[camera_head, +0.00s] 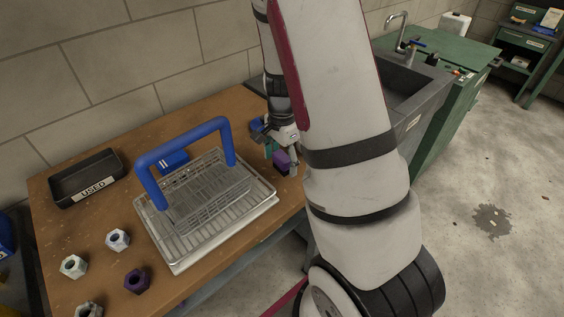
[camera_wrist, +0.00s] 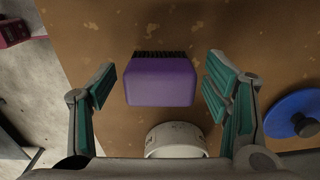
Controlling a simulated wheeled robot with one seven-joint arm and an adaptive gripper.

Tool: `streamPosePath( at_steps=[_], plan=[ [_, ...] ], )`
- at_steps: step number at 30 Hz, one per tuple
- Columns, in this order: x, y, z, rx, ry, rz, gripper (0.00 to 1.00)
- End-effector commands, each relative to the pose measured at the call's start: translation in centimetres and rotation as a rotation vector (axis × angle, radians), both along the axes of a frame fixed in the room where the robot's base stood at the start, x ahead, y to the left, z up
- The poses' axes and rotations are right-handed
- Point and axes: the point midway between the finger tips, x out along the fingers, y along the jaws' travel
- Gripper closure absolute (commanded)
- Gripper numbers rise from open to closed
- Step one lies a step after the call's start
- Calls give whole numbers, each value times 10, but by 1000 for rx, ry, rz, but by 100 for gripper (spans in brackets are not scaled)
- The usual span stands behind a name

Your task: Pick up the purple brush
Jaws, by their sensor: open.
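The purple brush (camera_wrist: 161,82) lies on the brown wooden table, its dark bristles along the far edge in the wrist view. In the head view the brush (camera_head: 281,161) is near the table's right end, partly hidden by my gripper. My gripper (camera_wrist: 158,84) is open above the brush, with one teal-padded finger on each side of it. A gap shows between the brush and each finger. My gripper also shows in the head view (camera_head: 281,153), reaching down beside the wall.
A white round object (camera_wrist: 177,140) and a blue disc (camera_wrist: 293,114) are close to the brush. A wire basket with a blue handle (camera_head: 186,147) stands left of it. A black bin marked USED (camera_head: 88,178) and several hex nuts (camera_head: 117,240) are farther left. A sink (camera_head: 405,85) is to the right.

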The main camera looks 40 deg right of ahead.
Motion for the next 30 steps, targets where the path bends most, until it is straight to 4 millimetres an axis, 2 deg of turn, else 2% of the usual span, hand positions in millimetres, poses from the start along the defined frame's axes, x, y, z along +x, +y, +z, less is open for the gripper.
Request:
streamPosePath(
  at_steps=[4,9,11,23,30],
  plan=[
    [0,0,0,0,0,0,32],
    [0,0,0,0,0,0,71],
    [0,0,0,0,0,0,82],
    [1,0,4,-1,-2,0,83],
    [1,0,27,-1,-4,2,83]
  ],
)
